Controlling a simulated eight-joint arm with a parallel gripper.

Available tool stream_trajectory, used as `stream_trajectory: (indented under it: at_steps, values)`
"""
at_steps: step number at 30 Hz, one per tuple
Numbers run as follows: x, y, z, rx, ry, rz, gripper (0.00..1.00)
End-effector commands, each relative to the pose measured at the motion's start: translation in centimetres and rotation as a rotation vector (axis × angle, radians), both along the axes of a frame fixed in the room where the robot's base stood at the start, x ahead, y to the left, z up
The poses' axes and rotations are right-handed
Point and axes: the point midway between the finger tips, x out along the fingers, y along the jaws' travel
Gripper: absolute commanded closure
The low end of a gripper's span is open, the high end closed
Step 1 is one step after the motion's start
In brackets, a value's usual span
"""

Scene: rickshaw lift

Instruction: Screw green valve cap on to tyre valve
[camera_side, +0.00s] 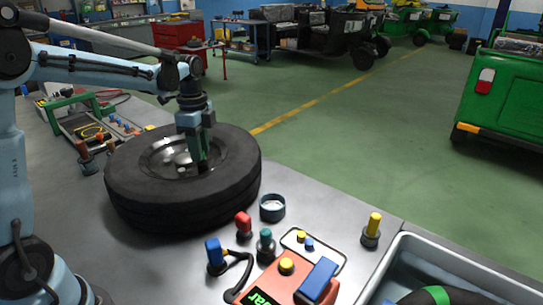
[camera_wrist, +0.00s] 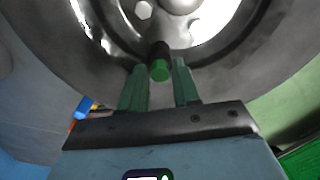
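A tyre on a wheel (camera_side: 127,190) lies flat on the grey bench in the side view. My gripper (camera_side: 201,165) points down into the wheel's rim there and hides the valve. In the wrist view, the green valve cap (camera_wrist: 160,71) sits at the end of the dark tyre valve (camera_wrist: 159,50), lined up with it. My gripper's two green fingers (camera_wrist: 160,72) stand on either side of the cap, very close to it. I cannot tell whether they touch it, or whether the cap is threaded on.
On the bench in front of the tyre are a small round dish (camera_side: 272,208), red, blue and teal-topped pieces, and an orange gauge box (camera_side: 262,285). A yellow-topped piece (camera_side: 372,228) and a grey bin (camera_side: 470,262) stand to the right. A tool tray (camera_side: 95,130) lies behind left.

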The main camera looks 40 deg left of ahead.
Motion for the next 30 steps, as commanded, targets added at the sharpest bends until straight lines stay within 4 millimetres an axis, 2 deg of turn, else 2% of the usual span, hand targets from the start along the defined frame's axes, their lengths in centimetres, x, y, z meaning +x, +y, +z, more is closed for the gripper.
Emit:
stream_trajectory:
  at_steps: [24, 30]
  values:
    - [0.00, 0.00, 0.00, 0.000, 0.000, 1.027, 0.69]
    - [0.00, 0.00, 0.00, 0.000, 0.000, 1.206, 0.69]
